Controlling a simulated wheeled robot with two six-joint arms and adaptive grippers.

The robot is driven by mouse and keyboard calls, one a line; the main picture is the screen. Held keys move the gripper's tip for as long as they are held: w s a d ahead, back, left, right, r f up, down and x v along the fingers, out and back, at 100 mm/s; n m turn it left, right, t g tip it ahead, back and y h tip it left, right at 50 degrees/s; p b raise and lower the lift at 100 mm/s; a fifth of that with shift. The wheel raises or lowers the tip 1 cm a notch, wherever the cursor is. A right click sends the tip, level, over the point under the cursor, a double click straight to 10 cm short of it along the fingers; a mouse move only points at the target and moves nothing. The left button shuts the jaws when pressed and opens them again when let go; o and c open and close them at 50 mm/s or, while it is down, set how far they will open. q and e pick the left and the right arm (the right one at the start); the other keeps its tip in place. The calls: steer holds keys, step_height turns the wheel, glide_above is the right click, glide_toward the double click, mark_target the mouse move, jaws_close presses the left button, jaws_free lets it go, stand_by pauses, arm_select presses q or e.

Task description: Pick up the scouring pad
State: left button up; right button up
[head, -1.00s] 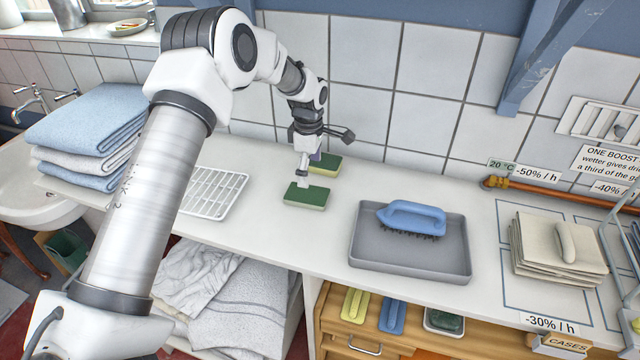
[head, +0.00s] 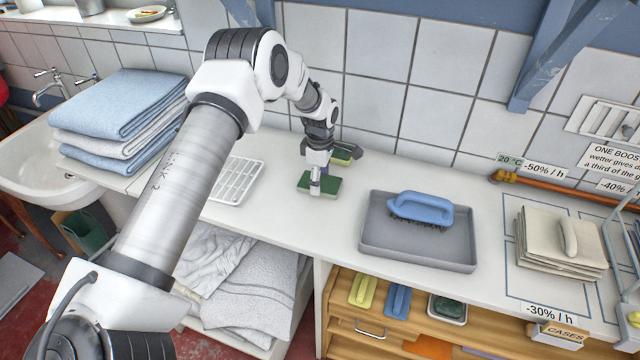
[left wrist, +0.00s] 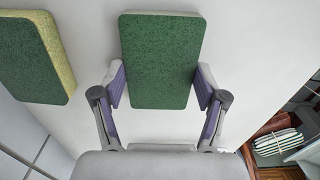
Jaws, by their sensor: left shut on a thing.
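A green-topped scouring pad (head: 328,187) is on the white counter in the head view, beneath my left gripper (head: 316,184). In the left wrist view the green pad (left wrist: 160,45) lies between the two purple-lined fingers of the left gripper (left wrist: 160,88). The gripper is shut on the pad by its two long sides. I cannot tell any gap between pad and counter. A second green and yellow scouring pad (head: 345,153) lies just behind, partly hidden by the gripper; it also shows at the left of the left wrist view (left wrist: 40,60). My right gripper is not in view.
A white rack (head: 237,179) and folded towels (head: 120,105) are to the left. A grey tray (head: 375,245) with a blue brush (head: 420,208) is to the right, with clear counter between. The tiled wall stands close behind. Folded cloths (head: 560,255) lie farther right.

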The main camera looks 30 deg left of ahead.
mark_target(321, 181)
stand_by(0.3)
arm_select(q)
steer(key=shift+w+r+b, duration=0.15)
steer(key=shift+r+b, duration=0.2)
steer(key=shift+r, duration=0.1)
step_height(321, 181, up, 2)
steer(key=shift+r+b, duration=0.15)
steer(key=shift+b, duration=0.4)
steer(key=s+d+b, duration=0.1)
steer(key=s+d, duration=0.1)
steer(key=s, duration=0.3)
steer(key=s+d+r+b, duration=0.1)
steer(key=s+d, duration=0.1)
steer(key=s, duration=0.2)
steer(key=s+d+b, duration=0.1)
steer(key=s+d, duration=0.1)
steer(key=s, duration=0.3)
steer(key=shift+s+r+b, duration=0.3)
steer(key=shift+b, duration=0.05)
steer(key=shift+s, duration=0.15)
steer(key=shift+o, duration=0.2)
steer(key=c, duration=0.3)
